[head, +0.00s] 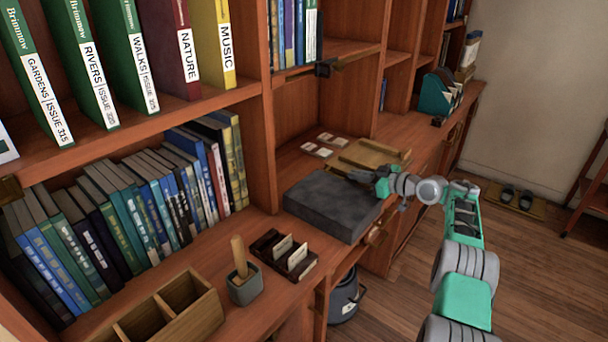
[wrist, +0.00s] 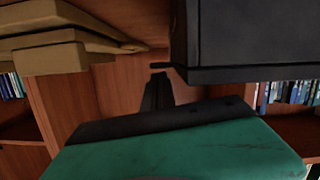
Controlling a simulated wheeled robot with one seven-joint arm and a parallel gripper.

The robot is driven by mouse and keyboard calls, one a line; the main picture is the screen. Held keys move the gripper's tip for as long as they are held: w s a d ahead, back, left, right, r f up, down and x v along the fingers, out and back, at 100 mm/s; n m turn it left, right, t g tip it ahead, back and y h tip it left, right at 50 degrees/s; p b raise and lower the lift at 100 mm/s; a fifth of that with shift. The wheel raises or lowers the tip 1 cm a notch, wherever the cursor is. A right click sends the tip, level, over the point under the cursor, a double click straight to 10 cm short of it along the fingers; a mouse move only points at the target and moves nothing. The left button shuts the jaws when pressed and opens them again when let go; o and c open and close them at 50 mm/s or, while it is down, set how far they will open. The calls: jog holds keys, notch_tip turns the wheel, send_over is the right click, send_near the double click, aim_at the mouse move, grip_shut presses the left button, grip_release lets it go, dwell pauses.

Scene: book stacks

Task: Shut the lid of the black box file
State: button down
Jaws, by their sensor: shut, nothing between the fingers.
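The black box file (head: 333,204) lies flat on the wooden counter in the head view. Its dark top looks level and down on the body; I cannot tell whether a thin gap is left. In the wrist view its dark side (wrist: 250,40) fills the upper right, with a seam along its edge. My gripper (head: 360,177) is at the box file's far right corner, close to its top edge. In the wrist view my gripper (wrist: 158,90) has its fingers together and empty, just beside the box; I cannot tell whether they touch it.
A wooden tray (head: 372,155) lies behind the box file, with small cards (head: 318,150) beside it. A dark card holder (head: 285,255), a grey pot (head: 244,287) with a wooden handle and a wooden compartment box (head: 165,318) stand in front. Book rows fill the left shelves.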

jog(key=shift+d+f+m, duration=0.1)
jog(key=shift+f+m, duration=0.2)
jog(key=shift+f, duration=0.15)
jog(key=shift+d+f, duration=0.1)
jog(key=shift+f, duration=0.05)
jog(key=s+d+r, duration=0.7)
jog(key=a+r+m+g+h+p, duration=0.1)
jog(key=a+r+m+h+p, duration=0.15)
jog(key=a+r, duration=0.5)
jog(key=s+a+r+m+g+h+p, duration=0.1)
jog(key=s+a+m+g+h+p, duration=0.15)
jog(key=s+a, duration=0.35)
jog(key=s+f+m+g+h+p, duration=0.1)
jog(key=s+f+m+g+h, duration=0.1)
jog(key=s, duration=1.4)
jog(key=s+a+f+m+g+h+p, duration=0.1)
jog(key=s+f+m+g+h+p, duration=0.1)
jog(key=s, duration=1.4)
notch_tip(320, 180, down, 3)
jog(key=shift+s+a+r+m+h, duration=0.25)
jog(key=shift+m+h, duration=0.45)
jog(key=shift+h, duration=0.2)
